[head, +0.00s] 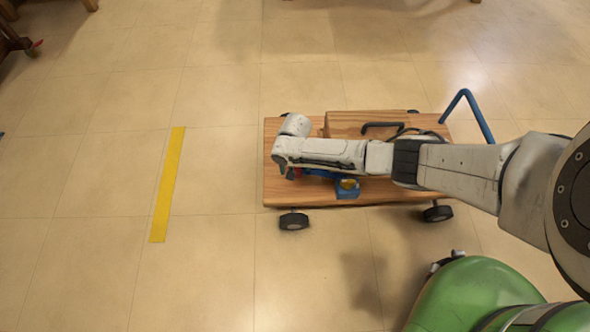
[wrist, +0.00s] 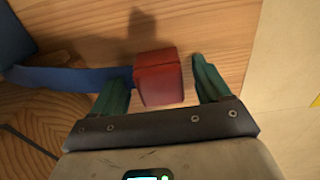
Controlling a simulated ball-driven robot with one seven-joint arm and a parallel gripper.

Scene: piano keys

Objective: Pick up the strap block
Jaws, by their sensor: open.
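The strap block, a red block (wrist: 158,78) with a blue strap (wrist: 75,79) running off to the left, shows in the wrist view. It sits between the two green fingers of my gripper (wrist: 168,72), which are open. The left finger is close beside the block and overlaps the strap's end; a gap shows on the right. I cannot tell whether either finger touches the block. In the head view only a small bit of red (head: 298,172) shows under my arm's end, and my fingers are mostly hidden.
A wooden cart (head: 310,196) on black wheels carries these things. A wooden box (head: 350,121) with a black handle stands at its back. A blue push handle (head: 468,108) rises at right. A yellow floor strip (head: 168,185) lies left.

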